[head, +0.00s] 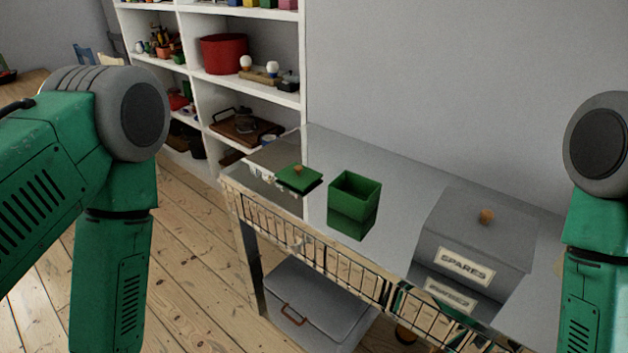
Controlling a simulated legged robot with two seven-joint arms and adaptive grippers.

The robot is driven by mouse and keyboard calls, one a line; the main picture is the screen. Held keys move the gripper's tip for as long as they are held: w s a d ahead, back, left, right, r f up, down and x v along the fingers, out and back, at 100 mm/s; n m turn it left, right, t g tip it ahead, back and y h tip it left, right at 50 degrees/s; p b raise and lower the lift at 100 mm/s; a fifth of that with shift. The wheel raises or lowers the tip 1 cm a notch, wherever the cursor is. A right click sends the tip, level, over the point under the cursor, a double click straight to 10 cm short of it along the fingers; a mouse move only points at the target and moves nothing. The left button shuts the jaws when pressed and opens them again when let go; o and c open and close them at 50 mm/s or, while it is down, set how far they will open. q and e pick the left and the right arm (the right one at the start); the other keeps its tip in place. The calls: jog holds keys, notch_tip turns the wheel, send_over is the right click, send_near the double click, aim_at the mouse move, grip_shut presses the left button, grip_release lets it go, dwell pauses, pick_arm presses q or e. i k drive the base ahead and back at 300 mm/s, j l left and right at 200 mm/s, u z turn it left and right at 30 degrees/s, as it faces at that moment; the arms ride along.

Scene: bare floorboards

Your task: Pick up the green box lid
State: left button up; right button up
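The green box lid (299,178) is a flat green square with a small wooden knob on top. It lies toward the left end of a shiny metal-topped table (385,165), to the left of the green box (354,191). The box is open at the top and empty as far as I can see inside. My two green arms show at the left and right edges, their lower parts pointing down out of the picture. Neither gripper is in view.
A grey box labelled SPARES (477,240), with a wooden knob, stands on the table's right part. A wire rack (310,247) runs along the front edge. A grey case (312,305) sits below. White shelves (243,85) stand behind left.

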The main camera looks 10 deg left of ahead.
aim_at(296, 175)
jog(key=i+j, duration=0.15)
jog(key=j, duration=0.25)
jog(key=i+j, duration=0.15)
jog(key=j, duration=0.25)
jog(key=i+j, duration=0.15)
jog(key=j, duration=0.2)
jog(key=i+j, duration=0.15)
jog(key=j, duration=0.25)
